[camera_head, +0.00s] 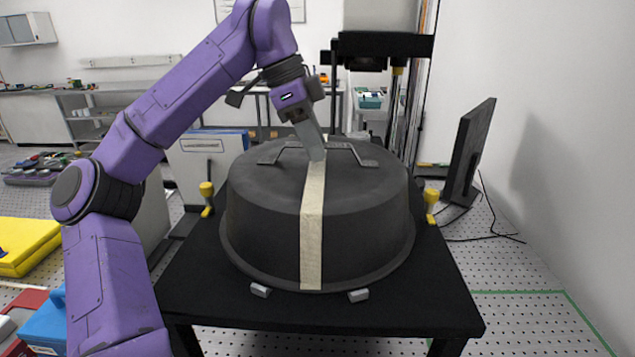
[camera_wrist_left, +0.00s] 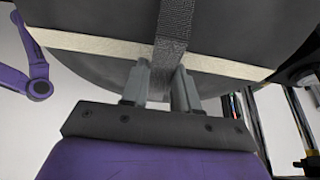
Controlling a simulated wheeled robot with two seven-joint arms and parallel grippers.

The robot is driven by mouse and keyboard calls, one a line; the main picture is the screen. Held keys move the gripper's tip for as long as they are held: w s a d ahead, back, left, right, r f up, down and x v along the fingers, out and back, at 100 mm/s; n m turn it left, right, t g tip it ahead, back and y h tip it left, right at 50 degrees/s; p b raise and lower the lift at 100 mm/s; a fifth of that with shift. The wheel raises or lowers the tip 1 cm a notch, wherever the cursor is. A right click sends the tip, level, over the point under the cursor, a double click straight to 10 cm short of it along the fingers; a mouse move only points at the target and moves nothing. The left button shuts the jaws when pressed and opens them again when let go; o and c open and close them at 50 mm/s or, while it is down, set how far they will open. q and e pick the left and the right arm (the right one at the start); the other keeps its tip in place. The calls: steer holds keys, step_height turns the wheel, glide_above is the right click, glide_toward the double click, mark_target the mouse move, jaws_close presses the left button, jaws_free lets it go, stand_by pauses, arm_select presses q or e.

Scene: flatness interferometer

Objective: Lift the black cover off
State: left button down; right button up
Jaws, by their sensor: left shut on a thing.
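The black cover (camera_head: 262,220) is a wide round dome with a flared rim and a beige band (camera_head: 312,225) down its front. It appears to rest level on the black table (camera_head: 200,285). A dark handle (camera_head: 350,147) spans its top. My left gripper (camera_head: 318,152) reaches down to the handle from above. In the left wrist view, the left gripper's two fingers (camera_wrist_left: 160,88) are shut on the dark woven handle strap (camera_wrist_left: 174,30), with the cover's dark surface (camera_wrist_left: 90,18) behind. What is under the cover is hidden. My right gripper is not in view.
A black column frame (camera_head: 385,48) stands behind the cover. Yellow-topped posts (camera_head: 206,190) (camera_head: 431,197) flank it. Two small grey blocks (camera_head: 260,290) (camera_head: 358,295) sit at its front rim. A monitor (camera_head: 469,150) stands to the right. Floor at the lower right is clear.

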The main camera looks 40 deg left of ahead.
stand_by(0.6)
arm_select(q)
steer(key=shift+r+p, duration=0.35)
steer(key=shift+p, duration=0.2)
steer(key=shift+w+r, duration=0.1)
steer(key=r, duration=0.1)
steer(key=r+b, duration=0.2)
steer(key=shift+s+d+r, duration=0.15)
steer(key=shift+s+d, duration=0.05)
steer(key=shift+s, duration=0.1)
steer(key=s+d+r+b, duration=0.1)
steer(key=s+d+r, duration=0.8)
steer(key=d, duration=0.1)
steer(key=shift+r, duration=0.2)
steer(key=shift+a, duration=0.1)
